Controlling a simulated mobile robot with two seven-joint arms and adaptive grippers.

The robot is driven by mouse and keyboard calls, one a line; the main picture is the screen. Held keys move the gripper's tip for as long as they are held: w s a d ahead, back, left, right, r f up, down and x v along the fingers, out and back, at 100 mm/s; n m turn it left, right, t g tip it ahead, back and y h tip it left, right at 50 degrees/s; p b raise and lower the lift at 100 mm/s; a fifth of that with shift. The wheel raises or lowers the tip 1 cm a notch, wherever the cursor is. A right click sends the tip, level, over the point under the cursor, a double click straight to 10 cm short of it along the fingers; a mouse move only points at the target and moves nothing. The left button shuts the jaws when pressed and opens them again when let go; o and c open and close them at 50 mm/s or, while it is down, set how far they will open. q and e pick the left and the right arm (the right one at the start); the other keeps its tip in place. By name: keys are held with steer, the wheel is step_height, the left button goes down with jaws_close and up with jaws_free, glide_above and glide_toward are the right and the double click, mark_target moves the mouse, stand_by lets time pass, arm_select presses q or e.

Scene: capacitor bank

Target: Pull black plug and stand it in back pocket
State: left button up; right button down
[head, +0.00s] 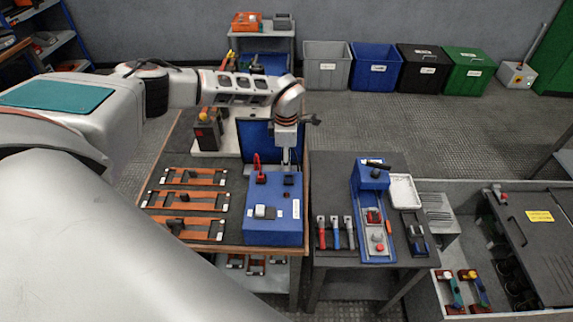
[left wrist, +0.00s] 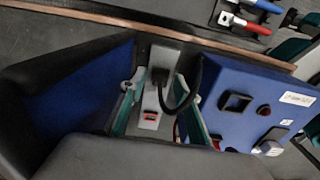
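The black plug (left wrist: 159,76) sits on a grey upright strip behind the blue box in the left wrist view, and its black cable loops right. The blue box (head: 273,226) stands at the bench's front right; it also shows in the left wrist view (left wrist: 232,78). A dark square pocket (left wrist: 237,102) opens in its top toward the back, also seen in the head view (head: 288,181). My left gripper (head: 286,148) points down behind the box, over the strip. My right gripper is out of view.
A blue panel (head: 254,136) stands just behind the gripper. A red lever (head: 258,169) rises from the box's back left. Orange trays (head: 188,200) lie left of it. Hand tools (head: 335,233) lie on the right-hand table.

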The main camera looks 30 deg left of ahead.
arm_select(q)
steer(key=shift+p, duration=0.3)
stand_by(0.4)
jaws_close()
steer(key=shift+r, duration=0.2)
steer(key=shift+r+p, duration=1.35)
steer(key=shift+p, duration=0.05)
steer(key=shift+r+p, duration=0.55)
steer(key=shift+r, duration=0.95)
